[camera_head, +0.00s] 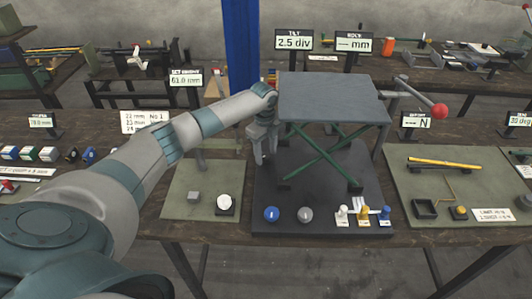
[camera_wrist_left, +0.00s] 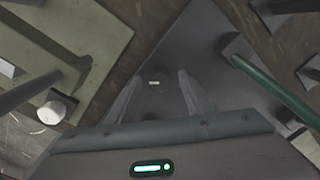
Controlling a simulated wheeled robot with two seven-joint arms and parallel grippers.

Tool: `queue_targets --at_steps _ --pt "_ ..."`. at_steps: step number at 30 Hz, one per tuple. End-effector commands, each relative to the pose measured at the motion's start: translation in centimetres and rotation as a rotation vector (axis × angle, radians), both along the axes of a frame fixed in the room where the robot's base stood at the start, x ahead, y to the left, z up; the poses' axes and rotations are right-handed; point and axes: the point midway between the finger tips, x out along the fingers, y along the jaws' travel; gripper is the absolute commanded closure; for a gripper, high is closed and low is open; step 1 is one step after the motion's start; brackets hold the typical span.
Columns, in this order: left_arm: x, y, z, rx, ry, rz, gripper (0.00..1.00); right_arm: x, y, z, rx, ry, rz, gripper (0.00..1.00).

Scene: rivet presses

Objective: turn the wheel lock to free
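The lift table has a grey top (camera_head: 333,98), green crossed legs (camera_head: 325,158) and a dark base plate (camera_head: 320,217). My left gripper (camera_head: 263,150) points down beside the left edge of the grey top, above the base plate. In the left wrist view its two fingers (camera_wrist_left: 160,80) stand apart with nothing gripped between them. Below and between them a faint dark round shape (camera_wrist_left: 156,89) with a small pale mark lies on the plate. I cannot tell whether this is the wheel lock, and no other part is clearly a wheel lock. My right gripper is not in view.
A blue ball knob (camera_head: 271,214), a grey ball knob (camera_head: 305,214) and small coloured posts (camera_head: 364,214) line the plate's front. A red-ball lever (camera_head: 439,111) sticks out right. A white knob (camera_head: 224,202) stands on the left green mat. A blue column (camera_head: 241,50) rises behind.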

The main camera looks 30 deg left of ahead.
Motion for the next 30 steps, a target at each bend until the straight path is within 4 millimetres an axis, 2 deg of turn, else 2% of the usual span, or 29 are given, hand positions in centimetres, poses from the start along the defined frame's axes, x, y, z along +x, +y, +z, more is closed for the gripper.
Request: queue_targets --at_steps 8,13,24,30 --pt "0.0 -0.1 0.0 -0.001 0.001 -0.001 0.54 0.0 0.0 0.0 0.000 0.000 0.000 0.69" --pt "0.0 -0.1 0.8 -0.002 0.000 -0.002 0.54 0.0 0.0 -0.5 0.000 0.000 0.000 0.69" --pt "-0.2 0.0 5.5 -0.001 -0.002 -0.001 0.54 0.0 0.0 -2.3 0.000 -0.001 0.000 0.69" --pt "-0.3 0.1 7.2 0.000 0.000 -0.001 0.54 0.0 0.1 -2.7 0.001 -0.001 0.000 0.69"
